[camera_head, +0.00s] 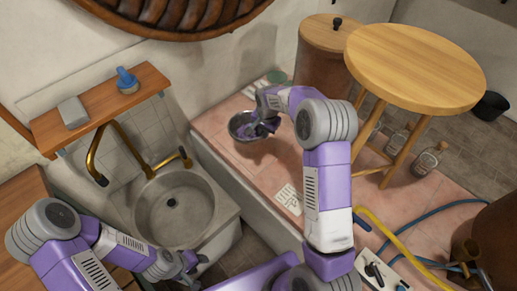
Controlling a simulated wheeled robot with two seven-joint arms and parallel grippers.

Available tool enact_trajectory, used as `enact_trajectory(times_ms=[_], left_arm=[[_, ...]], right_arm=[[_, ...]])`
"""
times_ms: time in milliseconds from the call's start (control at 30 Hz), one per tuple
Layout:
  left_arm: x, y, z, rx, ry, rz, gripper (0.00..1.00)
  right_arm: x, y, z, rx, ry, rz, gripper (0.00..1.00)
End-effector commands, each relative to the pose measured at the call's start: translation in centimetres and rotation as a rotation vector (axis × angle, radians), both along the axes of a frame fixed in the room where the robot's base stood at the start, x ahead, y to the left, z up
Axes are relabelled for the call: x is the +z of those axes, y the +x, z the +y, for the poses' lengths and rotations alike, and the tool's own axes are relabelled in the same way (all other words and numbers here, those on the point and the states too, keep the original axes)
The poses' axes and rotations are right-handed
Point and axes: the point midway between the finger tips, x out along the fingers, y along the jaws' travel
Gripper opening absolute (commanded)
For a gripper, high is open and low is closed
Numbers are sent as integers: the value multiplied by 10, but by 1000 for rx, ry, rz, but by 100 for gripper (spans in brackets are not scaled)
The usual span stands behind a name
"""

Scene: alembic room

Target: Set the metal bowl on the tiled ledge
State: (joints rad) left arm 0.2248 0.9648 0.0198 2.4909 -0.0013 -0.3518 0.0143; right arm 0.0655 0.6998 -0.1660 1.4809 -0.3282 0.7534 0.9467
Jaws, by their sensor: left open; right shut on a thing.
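The metal bowl (240,125) is small, round and grey. It is at the far left part of the pink tiled ledge (222,151) in the head view. My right gripper (263,127) is shut on the bowl at its right side, and its fingers hide part of the rim. I cannot tell whether the bowl's base touches the tiles. My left gripper (193,270) is open and empty, low in front of the sink.
A stone sink (172,205) with a brass tap stands left of the ledge. A wooden shelf (100,107) holds a blue item. A round wooden stool (415,65), bottles (428,160) and hoses (390,238) occupy the right. Bare tiles lie right of the bowl.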

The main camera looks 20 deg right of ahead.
Motion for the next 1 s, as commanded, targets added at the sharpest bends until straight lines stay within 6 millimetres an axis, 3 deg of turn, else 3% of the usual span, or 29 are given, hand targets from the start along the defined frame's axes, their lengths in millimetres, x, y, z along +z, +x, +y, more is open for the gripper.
enact_trajectory(times_ms=[33,100,300,833,1000], left_arm=[[-16,0,0,0,0,0,47],[-24,0,0,0,0,0,47],[-35,0,0,0,0,-1,47],[-58,0,0,0,0,-1,47],[-69,0,0,0,0,-1,47]], right_arm=[[-21,12,-14,-79,7,-9,0],[-34,23,-29,-169,18,-22,0],[-53,40,-51,-309,40,-44,0],[-119,41,-54,-326,42,-46,0],[-148,41,-53,-324,42,-45,0]])
